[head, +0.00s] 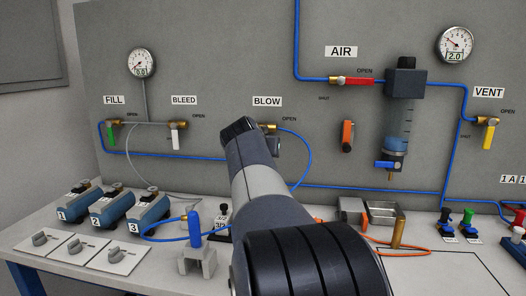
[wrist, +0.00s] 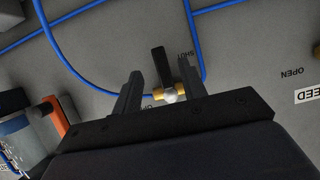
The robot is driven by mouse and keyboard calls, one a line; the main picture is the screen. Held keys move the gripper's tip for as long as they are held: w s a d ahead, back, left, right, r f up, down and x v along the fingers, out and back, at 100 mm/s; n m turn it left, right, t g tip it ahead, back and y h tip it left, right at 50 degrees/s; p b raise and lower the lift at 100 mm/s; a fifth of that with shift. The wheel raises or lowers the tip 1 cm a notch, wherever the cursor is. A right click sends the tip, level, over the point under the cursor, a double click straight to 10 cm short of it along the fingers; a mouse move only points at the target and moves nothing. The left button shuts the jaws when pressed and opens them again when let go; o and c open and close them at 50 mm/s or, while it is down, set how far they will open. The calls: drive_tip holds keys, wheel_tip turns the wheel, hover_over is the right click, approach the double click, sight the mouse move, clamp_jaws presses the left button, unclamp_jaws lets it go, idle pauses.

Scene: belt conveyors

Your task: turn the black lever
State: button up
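The black lever (wrist: 162,66) sits on a brass valve (wrist: 181,92) with a pale round hub in the wrist view. It points up in that view, its free end near the word SHUT. My gripper (wrist: 158,80) is open, one finger on each side of the lever. I see a gap on both sides, and I cannot tell how deep the lever lies between the fingers. In the head view my arm covers the lever; only the brass valve (head: 269,127) under the BLOW label (head: 267,101) shows.
Blue hose (head: 309,160) loops right of the BLOW valve. FILL's green lever (head: 111,135) and BLEED's white lever (head: 175,139) are to the left. An orange-handled part (head: 347,135) is on the panel to the right.

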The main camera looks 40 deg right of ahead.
drive_tip(key=shift+v, duration=1.9)
drive_tip(key=shift+f, duration=0.1)
drive_tip(key=x, duration=1)
drive_tip(key=shift+w+d, duration=0.2)
drive_tip(key=shift+d, duration=0.15)
drive_tip(key=shift+a, duration=0.1)
drive_tip(key=shift+w+f, duration=0.1)
drive_tip(key=shift+f, duration=0.05)
drive_tip(key=shift+s+d+n+g+h+p, duration=0.35)
drive_tip(key=shift+s+n+h+p, duration=0.1)
drive_tip(key=shift+n, duration=0.15)
